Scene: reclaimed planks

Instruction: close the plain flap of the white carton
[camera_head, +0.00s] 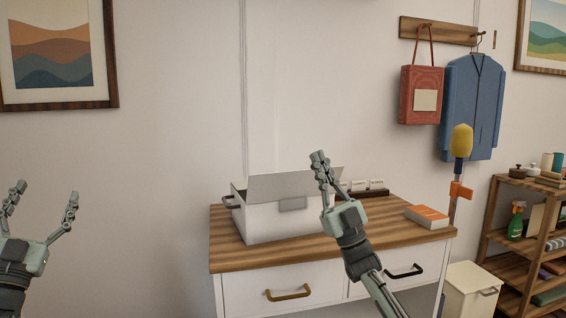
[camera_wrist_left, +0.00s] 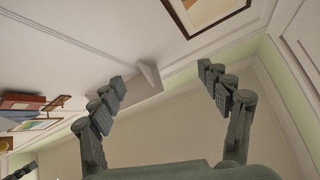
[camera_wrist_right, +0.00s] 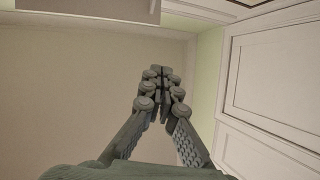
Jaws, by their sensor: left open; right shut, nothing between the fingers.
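The white carton (camera_head: 268,222) stands on the wooden top of a drawer cabinet in the head view. A plain pale flap (camera_head: 285,184) stands raised above it, and a grey patch shows on the front wall. My right gripper (camera_head: 318,158) is shut and empty, pointing up, and overlaps the flap's right end in the picture; I cannot tell whether they touch. It hides the carton's right side. The right wrist view shows its fingertips (camera_wrist_right: 161,72) together. My left gripper (camera_head: 45,190) is open and empty at the far left, well away from the carton; its spread fingers show in the left wrist view (camera_wrist_left: 162,78).
The cabinet top (camera_head: 385,231) holds an orange book (camera_head: 427,216) at right and a dark rack with small white cards (camera_head: 366,188) behind. A red bag (camera_head: 421,92) and blue jacket (camera_head: 473,105) hang on the wall. A shelf (camera_head: 519,230) and cream bin (camera_head: 472,292) stand right.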

